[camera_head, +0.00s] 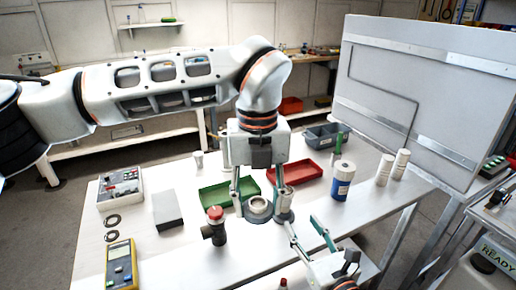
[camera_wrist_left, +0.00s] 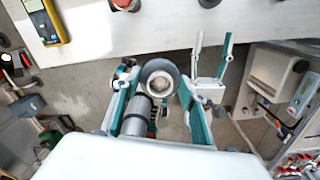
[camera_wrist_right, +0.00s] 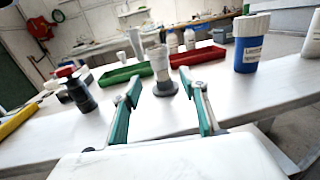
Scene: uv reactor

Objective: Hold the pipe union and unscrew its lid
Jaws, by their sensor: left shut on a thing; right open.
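The pipe union (camera_head: 258,207) is a pale grey, round fitting with a wide collar. My left gripper (camera_head: 258,200) comes down from above and is shut on it. In the left wrist view it appears as a dark ring with a pale centre (camera_wrist_left: 160,78), seen end-on between the fingers of the left gripper (camera_wrist_left: 157,84). I cannot make out its lid separately. My right gripper (camera_head: 307,230) is open and empty, lower and to the right of the union. It also shows in the left wrist view (camera_wrist_left: 210,62), apart from the union.
A grey cylinder with a wide foot (camera_wrist_right: 162,75) stands on the white table. Around are a red-capped fitting (camera_head: 215,226), a green tray (camera_head: 214,196), a red tray (camera_head: 300,172), a blue-labelled bottle (camera_head: 342,181) and a yellow multimeter (camera_head: 121,265).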

